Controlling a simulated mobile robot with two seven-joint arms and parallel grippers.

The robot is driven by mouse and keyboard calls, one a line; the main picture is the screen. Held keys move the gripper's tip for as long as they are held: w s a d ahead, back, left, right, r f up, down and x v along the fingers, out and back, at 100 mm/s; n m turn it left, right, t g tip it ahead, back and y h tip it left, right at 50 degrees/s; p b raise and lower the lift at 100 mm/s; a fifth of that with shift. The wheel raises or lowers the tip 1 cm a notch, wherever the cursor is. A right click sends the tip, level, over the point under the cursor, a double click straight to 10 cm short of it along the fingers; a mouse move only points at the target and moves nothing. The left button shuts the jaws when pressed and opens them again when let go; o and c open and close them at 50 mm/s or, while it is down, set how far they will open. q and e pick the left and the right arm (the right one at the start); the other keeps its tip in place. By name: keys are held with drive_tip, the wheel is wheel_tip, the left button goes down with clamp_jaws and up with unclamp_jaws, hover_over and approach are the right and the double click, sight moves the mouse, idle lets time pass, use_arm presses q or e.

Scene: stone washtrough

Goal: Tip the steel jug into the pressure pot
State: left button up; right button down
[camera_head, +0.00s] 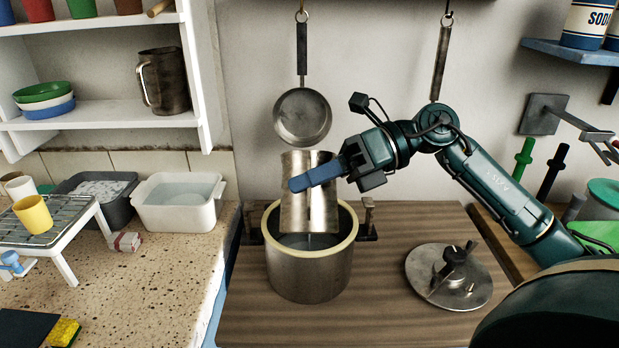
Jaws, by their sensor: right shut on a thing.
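The steel jug (295,215) is over the open pressure pot (308,278), its lower end at or just inside the pot's pale rim in the picture. My right gripper (310,180) is shut on the jug, with a blue finger across its side. The jug's tilt and the way its mouth faces are hard to tell. A thin line shows below its lower end; whether it is liquid is unclear. The pot stands on the wooden counter, and its inside is partly hidden by the jug. My left gripper is not in view.
The pot lid (448,278) lies on the wood at right. A pan (302,118) hangs behind the jug. A dark metal jug (166,82) stands on the left shelf. A white basin (180,203) and wire rack (60,220) are on the speckled counter (130,290).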

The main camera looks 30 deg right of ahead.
drive_tip(key=shift+w+d+r, duration=0.15)
drive_tip(key=shift+w+r, duration=0.05)
drive_tip(key=shift+r, duration=0.1)
idle(0.6)
drive_tip(key=shift+w+d+r+m+y+p, duration=0.2)
drive_tip(key=shift+w+m+y+p, duration=0.1)
drive_tip(key=shift+m+p, duration=0.3)
idle(1.7)
drive_tip(key=shift+w+d+g+p, duration=0.2)
drive_tip(key=shift+w+g+p, duration=0.1)
drive_tip(key=shift+w+p, duration=0.05)
idle(1.1)
drive_tip(key=shift+w+d+m, duration=0.15)
drive_tip(key=shift+w+m, duration=0.1)
drive_tip(key=shift+m, duration=0.15)
idle(1.0)
